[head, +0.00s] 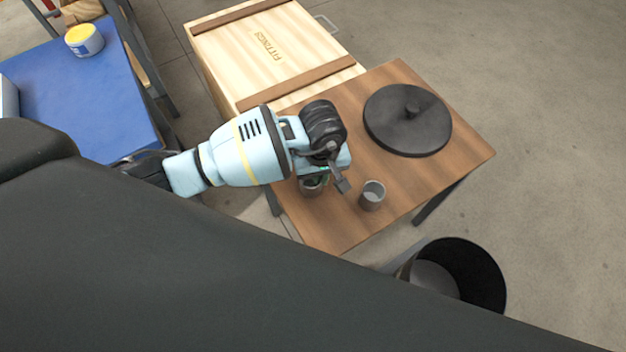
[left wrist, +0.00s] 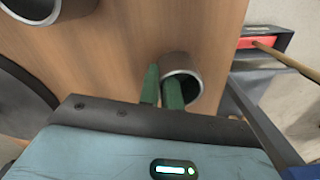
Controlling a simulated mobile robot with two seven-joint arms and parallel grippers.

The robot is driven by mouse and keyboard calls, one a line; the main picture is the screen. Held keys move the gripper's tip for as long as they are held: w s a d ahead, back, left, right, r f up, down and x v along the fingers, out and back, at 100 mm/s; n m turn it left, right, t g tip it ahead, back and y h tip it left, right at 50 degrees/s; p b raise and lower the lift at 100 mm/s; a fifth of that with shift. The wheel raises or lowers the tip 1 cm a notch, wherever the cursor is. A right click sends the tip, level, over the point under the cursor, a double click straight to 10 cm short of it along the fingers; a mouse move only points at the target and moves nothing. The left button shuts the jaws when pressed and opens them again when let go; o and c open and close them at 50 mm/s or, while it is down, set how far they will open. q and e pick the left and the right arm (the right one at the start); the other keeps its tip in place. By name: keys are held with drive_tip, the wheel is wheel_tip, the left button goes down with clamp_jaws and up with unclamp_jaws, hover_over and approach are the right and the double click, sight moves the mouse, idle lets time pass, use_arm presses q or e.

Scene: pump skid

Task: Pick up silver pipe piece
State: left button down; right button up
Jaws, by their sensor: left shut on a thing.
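One silver pipe piece (head: 313,187) is under my left gripper (head: 328,178) on the wooden table, partly hidden by it. In the left wrist view that pipe piece (left wrist: 186,71) shows its round open end. The green fingers of my left gripper (left wrist: 161,86) are shut on its wall, one finger seemingly inside the opening and one outside. I cannot tell whether the pipe still touches the table. A second silver pipe piece (head: 372,195) stands upright and apart to the right; its rim also shows in the left wrist view (left wrist: 72,13). My right gripper is not in view.
The wooden table (head: 345,232) also bears a black round lid with a knob (head: 407,125). A wooden crate (head: 225,62) stands behind, a black bin (head: 490,280) in front. A blue table (head: 62,85) with a yellow-topped tub (head: 86,42) is at left.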

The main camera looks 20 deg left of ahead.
use_arm(q)
drive_tip(key=shift+r, duration=0.15)
drive_tip(key=shift+w+r, duration=0.1)
drive_tip(key=shift+r, duration=0.45)
drive_tip(key=shift+w+d+r, duration=0.15)
drive_tip(key=shift+d+r, duration=0.05)
drive_tip(key=shift+r, duration=0.4)
drive_tip(key=shift+w+d+r, duration=0.1)
drive_tip(key=shift+d+r, duration=0.05)
drive_tip(key=shift+r, duration=0.4)
drive_tip(key=w+d+b, duration=0.1)
drive_tip(key=w+d, duration=0.2)
drive_tip(key=w+d+b, duration=0.1)
drive_tip(key=w+d, duration=0.2)
drive_tip(key=w+d+r+b, duration=0.1)
drive_tip(key=w+d+b, duration=0.1)
drive_tip(key=w+d, duration=0.1)
drive_tip(key=shift+d, duration=0.1)
drive_tip(key=shift+w+d+r+b, duration=0.2)
drive_tip(key=shift+w+d+b, duration=0.1)
drive_tip(key=shift+w+d, duration=0.45)
